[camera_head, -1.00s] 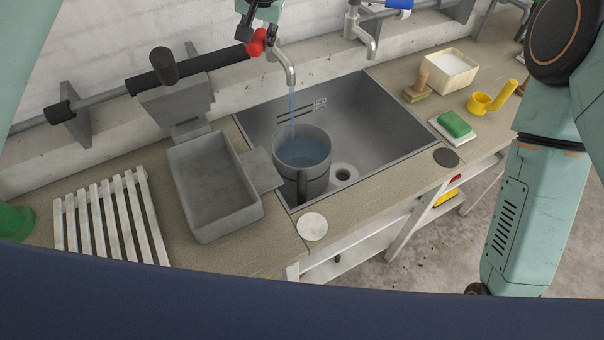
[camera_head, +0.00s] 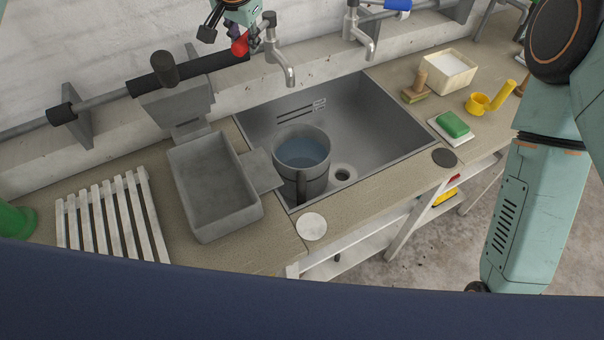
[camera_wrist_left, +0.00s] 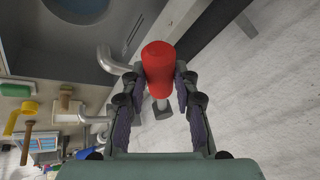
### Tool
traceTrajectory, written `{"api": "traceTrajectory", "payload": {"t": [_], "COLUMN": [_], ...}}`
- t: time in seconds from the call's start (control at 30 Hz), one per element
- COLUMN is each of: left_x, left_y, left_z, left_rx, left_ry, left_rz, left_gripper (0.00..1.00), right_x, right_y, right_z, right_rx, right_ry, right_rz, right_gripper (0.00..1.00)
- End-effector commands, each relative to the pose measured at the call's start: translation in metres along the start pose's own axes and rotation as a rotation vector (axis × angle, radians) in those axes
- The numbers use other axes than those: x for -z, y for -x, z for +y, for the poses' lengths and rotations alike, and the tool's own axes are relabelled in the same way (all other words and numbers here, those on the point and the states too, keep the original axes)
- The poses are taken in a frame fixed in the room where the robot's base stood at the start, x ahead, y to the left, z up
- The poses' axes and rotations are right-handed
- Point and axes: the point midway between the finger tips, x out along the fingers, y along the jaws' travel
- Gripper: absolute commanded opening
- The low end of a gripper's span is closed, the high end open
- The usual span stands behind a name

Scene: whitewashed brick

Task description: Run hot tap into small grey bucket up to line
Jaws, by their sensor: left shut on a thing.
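The small grey bucket (camera_head: 300,183) stands upright in the sink (camera_head: 365,125) under the hot tap's spout (camera_head: 289,72), with bluish water inside. No stream falls from the spout. I cannot make out a fill line on the bucket. The hot tap's red handle (camera_head: 240,46) is between the fingers of my left gripper (camera_head: 236,32), which is shut on it. The left wrist view also shows the red handle (camera_wrist_left: 158,66) between the two dark fingers, and part of the bucket (camera_wrist_left: 72,17) at the top left. My right arm is at the right; its gripper is out of view.
A second tap with a blue handle (camera_head: 398,4) is to the right. A grey tray (camera_head: 215,190) and slatted rack (camera_head: 110,218) lie left of the sink. A green sponge (camera_head: 453,124), yellow scoop (camera_head: 484,102) and white tub (camera_head: 448,72) are on the right counter.

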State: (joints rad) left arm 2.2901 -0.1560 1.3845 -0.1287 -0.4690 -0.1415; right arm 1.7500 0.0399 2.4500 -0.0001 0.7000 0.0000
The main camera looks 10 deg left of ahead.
Motion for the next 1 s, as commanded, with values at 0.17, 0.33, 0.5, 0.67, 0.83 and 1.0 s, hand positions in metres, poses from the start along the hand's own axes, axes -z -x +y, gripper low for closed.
{"api": "traceTrajectory", "payload": {"t": [0.17,0.33,0.5,0.67,0.83,1.0], "left_x": [0.001,0.001,0.0,0.0,0.001,0.001], "left_y": [0.001,0.001,0.001,0.002,0.018,0.053], "left_z": [-0.001,-0.001,0.0,0.0,-0.001,-0.001], "left_rx": [0.003,0.002,0.002,0.002,0.004,0.004], "left_ry": [-0.005,-0.004,-0.003,-0.003,-0.003,-0.003], "left_rz": [0.001,0.0,-0.001,-0.001,0.001,0.002], "left_gripper": [0.38,0.53,0.56,0.56,0.56,0.56], "right_x": [0.0,0.0,0.0,0.0,0.0,0.0], "right_y": [0.0,0.0,0.0,0.0,0.0,0.0], "right_z": [0.0,0.0,0.0,0.0,0.0,0.0], "right_rx": [0.0,0.0,0.0,0.0,0.0,0.0], "right_ry": [0.0,0.0,0.0,0.0,0.0,0.0], "right_rz": [0.0,0.0,0.0,0.0,0.0,0.0], "right_gripper": [0.4,0.4,0.4,0.4,0.4,0.4]}}
